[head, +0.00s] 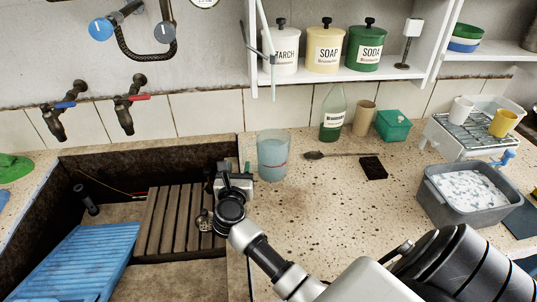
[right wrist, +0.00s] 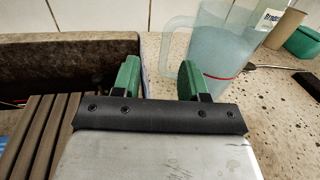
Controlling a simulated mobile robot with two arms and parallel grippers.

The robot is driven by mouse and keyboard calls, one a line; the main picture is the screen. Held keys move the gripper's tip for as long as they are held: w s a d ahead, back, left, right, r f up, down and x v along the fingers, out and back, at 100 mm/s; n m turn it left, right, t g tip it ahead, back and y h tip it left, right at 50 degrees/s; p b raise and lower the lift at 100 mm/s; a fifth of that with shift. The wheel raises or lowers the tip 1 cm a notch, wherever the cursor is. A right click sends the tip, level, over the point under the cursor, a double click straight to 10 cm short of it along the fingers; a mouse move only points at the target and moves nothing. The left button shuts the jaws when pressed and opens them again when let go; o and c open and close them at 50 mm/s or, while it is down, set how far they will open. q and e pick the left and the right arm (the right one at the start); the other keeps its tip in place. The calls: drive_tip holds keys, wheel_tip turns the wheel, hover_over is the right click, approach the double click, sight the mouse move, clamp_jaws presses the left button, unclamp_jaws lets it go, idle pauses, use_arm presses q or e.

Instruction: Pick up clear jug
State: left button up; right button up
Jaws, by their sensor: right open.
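The clear jug (head: 272,157) is a translucent bluish measuring jug with a red line. It stands upright on the speckled stone counter just right of the trough's edge. In the right wrist view the jug (right wrist: 222,52) is at upper right, with its handle toward the left. My right gripper (head: 234,170) is just left of the jug, over the trough's right edge. In the right wrist view its green-padded fingers (right wrist: 160,80) are apart with nothing between them. The right finger overlaps the jug's lower handle area in the picture; I cannot tell if they touch. My left gripper is out of view.
The stone trough at left holds a slatted wooden board (head: 180,222) and a blue ribbed board (head: 75,262). Behind the jug stand a green bottle (head: 333,115) and a tan cup (head: 364,118). A dark spoon (head: 318,155) and black block (head: 373,168) lie to the right.

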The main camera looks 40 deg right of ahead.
sight(244, 154)
drive_tip(key=x, duration=0.3)
drive_tip(key=p+x, duration=0.1)
drive_tip(key=x, duration=0.3)
drive_tip(key=shift+d+f, duration=0.15)
drive_tip(key=shift+d, duration=0.25)
drive_tip(key=shift+s, duration=0.1)
drive_tip(key=shift+c, duration=0.3)
clamp_jaws()
